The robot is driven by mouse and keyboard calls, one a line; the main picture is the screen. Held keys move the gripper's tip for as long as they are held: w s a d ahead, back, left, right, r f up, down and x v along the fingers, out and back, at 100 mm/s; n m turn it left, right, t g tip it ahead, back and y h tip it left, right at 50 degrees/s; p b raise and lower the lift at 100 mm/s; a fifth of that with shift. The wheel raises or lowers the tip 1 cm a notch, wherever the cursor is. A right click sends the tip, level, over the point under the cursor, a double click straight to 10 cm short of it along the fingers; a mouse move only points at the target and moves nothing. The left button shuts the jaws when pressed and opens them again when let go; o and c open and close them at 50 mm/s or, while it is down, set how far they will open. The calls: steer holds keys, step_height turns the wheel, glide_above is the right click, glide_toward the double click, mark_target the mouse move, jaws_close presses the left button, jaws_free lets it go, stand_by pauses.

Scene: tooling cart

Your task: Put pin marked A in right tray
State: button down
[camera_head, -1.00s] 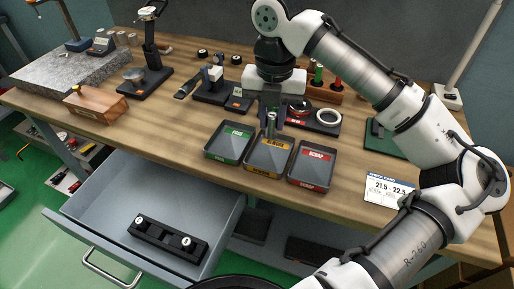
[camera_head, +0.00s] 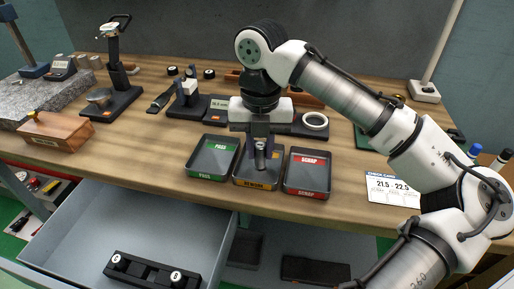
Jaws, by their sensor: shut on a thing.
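My gripper (camera_head: 261,143) points down and is shut on a small grey metal pin (camera_head: 260,155). The pin is upright at the middle tray; I cannot tell whether its lower end touches the tray floor. No letter on the pin can be read. The middle tray (camera_head: 258,183) has a yellow "REWORK" label. The left tray (camera_head: 199,177) has green "PASS" labels. The right tray (camera_head: 307,193) has red "SCRAP" labels and looks empty. My gripper hides the back of the middle tray.
A check card (camera_head: 391,190) reading "21.5 - 22.5" lies right of the trays. Gauges and stands, with a digital display (camera_head: 219,105), are behind. A white ring (camera_head: 315,120) sits at back right. The open drawer (camera_head: 75,235) holds a black fixture (camera_head: 150,271).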

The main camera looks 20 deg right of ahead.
mark_target(260, 144)
steer(key=shift+f, duration=0.15)
steer(key=c, duration=1.2)
jaws_free()
steer(key=shift+c, duration=0.2)
step_height(260, 144, up, 12)
steer(key=p, duration=0.1)
steer(key=shift+r, duration=0.2)
steer(key=shift+w, duration=0.15)
